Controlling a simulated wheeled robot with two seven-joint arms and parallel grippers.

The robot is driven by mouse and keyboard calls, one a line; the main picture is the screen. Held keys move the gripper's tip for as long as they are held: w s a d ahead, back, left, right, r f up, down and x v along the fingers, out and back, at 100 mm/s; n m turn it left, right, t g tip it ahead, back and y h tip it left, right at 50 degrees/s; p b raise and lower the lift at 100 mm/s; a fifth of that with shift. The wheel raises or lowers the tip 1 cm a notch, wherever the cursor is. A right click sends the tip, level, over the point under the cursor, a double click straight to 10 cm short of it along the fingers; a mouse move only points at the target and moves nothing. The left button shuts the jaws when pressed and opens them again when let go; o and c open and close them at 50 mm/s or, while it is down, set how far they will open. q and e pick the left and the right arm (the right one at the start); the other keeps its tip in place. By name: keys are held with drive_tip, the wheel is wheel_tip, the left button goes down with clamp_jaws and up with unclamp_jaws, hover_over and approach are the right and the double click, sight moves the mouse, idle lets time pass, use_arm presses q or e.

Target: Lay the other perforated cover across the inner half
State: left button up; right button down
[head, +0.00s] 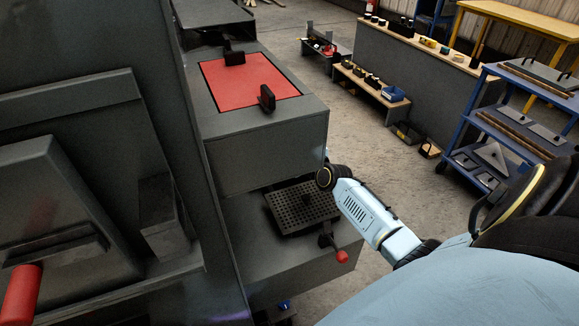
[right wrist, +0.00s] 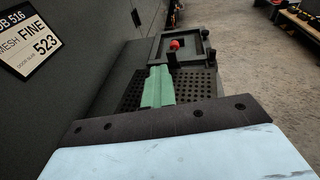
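A dark perforated cover (head: 300,207) shows in the head view above the top of the lower grey box (head: 262,255). In the right wrist view the perforated plate (right wrist: 191,85) lies below a green bar (right wrist: 157,87), which hides part of its holes. My right arm comes in from the right and its black wrist end is at the plate's right edge. The right gripper's fingertips are not clearly visible, so I cannot tell whether they hold the plate. My left gripper is not in view.
A red-knobbed fitting (head: 341,257) stands near the plate. Above is a grey box with a red panel (head: 240,80) and black uprights. A large grey enclosure (head: 95,130) fills the left. A blue shelf cart (head: 520,125) and a bench (head: 415,65) stand right, beyond open floor.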

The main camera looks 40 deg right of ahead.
wheel_tip(320, 180, down, 5)
drive_tip(key=shift+w+b, duration=0.1)
drive_tip(key=shift+b, duration=0.85)
drive_tip(key=shift+f+b, duration=0.6)
drive_tip(key=shift+b, duration=0.05)
drive_tip(key=c, duration=2.1)
unclamp_jaws()
drive_tip(key=o, duration=0.8)
drive_tip(key=shift+o, duration=0.2)
